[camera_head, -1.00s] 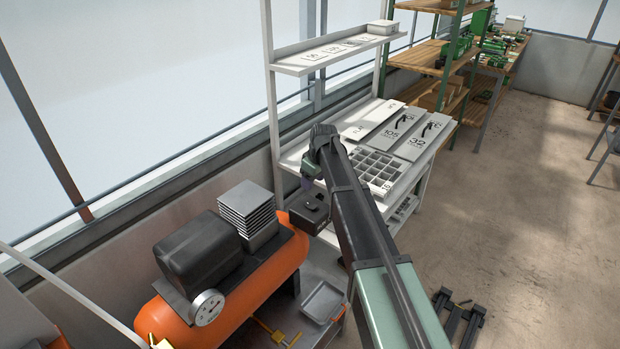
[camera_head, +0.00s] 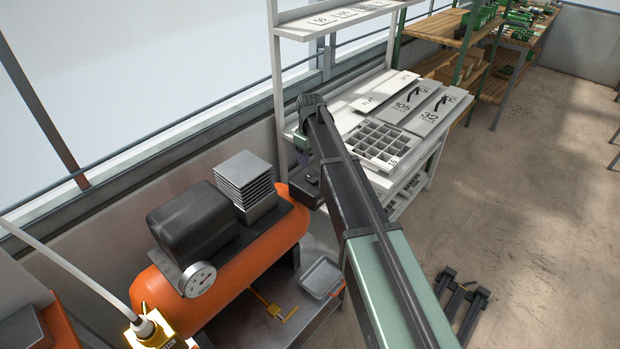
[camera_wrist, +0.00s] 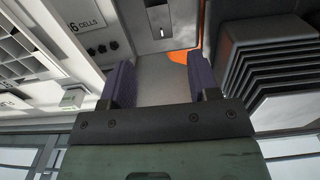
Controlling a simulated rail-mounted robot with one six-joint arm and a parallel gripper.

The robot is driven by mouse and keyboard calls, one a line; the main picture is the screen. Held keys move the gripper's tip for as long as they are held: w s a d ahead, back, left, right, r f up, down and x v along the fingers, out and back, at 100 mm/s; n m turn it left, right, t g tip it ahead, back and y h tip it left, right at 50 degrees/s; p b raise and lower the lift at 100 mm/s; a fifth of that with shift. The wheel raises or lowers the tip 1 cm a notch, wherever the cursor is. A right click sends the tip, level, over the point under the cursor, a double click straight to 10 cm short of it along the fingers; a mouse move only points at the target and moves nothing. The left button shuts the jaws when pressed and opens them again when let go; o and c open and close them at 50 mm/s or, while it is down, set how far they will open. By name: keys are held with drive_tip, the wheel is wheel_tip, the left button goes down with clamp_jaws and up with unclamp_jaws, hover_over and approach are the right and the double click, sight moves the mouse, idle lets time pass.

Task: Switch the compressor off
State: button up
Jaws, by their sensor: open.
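The compressor is an orange tank (camera_head: 240,277) with a black motor housing (camera_head: 192,222), a finned grey block (camera_head: 245,186) and a round dial gauge (camera_head: 198,279). A dark box (camera_head: 307,188) sits at its far right end, partly hidden by my arm. In the wrist view a grey box face (camera_wrist: 172,14) with a small slot and light lever shows ahead of the fingers. My gripper (camera_wrist: 162,82) is open, with two purple fingers apart and nothing between them. In the head view my gripper (camera_head: 302,158) is mostly behind my arm, close above the dark box.
A white rack with a cell tray (camera_head: 378,142) and numbered plates (camera_head: 408,104) stands beyond the compressor. Below the tank are a yellow valve (camera_head: 274,310) and a grey pan (camera_head: 321,278). A yellow hose fitting (camera_head: 150,329) is at lower left. Floor on the right is mostly clear.

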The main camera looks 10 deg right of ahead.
sight(310, 177)
wheel_tip(310, 177, down, 8)
drive_tip(key=b, duration=0.6)
drive_tip(key=shift+r, duration=0.3)
